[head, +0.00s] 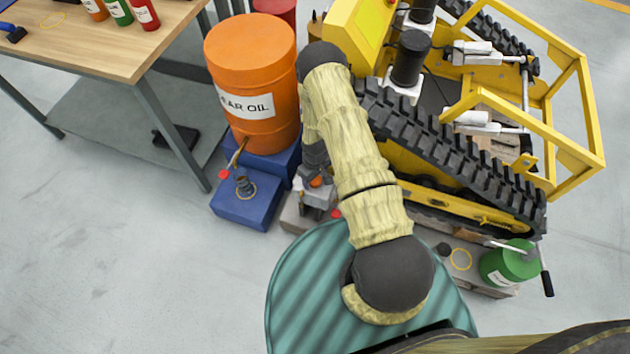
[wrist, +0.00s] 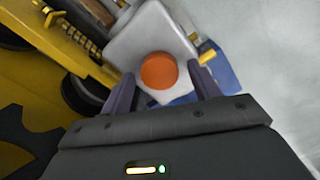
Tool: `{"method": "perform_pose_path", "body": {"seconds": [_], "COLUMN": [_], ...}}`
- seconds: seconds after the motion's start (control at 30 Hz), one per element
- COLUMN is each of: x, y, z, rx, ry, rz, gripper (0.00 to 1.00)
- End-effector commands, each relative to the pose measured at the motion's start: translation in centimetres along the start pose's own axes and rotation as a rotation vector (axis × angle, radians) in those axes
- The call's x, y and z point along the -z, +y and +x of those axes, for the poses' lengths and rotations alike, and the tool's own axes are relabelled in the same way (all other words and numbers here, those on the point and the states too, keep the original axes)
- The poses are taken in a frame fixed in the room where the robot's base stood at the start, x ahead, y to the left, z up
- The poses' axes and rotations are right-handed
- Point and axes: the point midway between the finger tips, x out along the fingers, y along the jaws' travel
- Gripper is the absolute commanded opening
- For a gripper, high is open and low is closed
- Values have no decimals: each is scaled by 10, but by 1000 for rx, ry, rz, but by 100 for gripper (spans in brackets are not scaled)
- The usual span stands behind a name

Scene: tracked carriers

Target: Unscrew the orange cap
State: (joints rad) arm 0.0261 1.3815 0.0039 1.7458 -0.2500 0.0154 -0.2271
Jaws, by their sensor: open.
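The orange cap (wrist: 158,71) is round and sits on top of a pale grey housing (wrist: 135,42) in the wrist view. My gripper (wrist: 163,76) is open, with one dark finger on each side of the cap's near part. Gaps show between the fingers and the cap; I cannot tell how high the fingertips are above it. In the head view a small orange spot, seemingly the cap (head: 316,182), shows beside the end of my arm, which hides much of the housing.
A yellow tracked carrier (head: 470,205) stands close on the right. An orange gear oil drum (head: 252,100) on a blue stand and a lower blue block (head: 245,208) are on the left. A green canister (head: 508,262) stands at right. The floor at lower left is clear.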

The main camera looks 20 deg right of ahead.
Motion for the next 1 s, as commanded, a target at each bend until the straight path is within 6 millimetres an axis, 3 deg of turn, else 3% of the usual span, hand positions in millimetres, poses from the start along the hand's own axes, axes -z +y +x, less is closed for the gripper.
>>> {"method": "perform_pose_path", "body": {"seconds": [0.53, 0.73, 1.0], "x": [0, 0, 0], "y": [1, 0, 1], "z": [-2, -1, -1], "rx": [0, 0, 0], "ry": [0, 0, 0], "rz": [35, 34, -30], "gripper": [62, 27, 27]}}
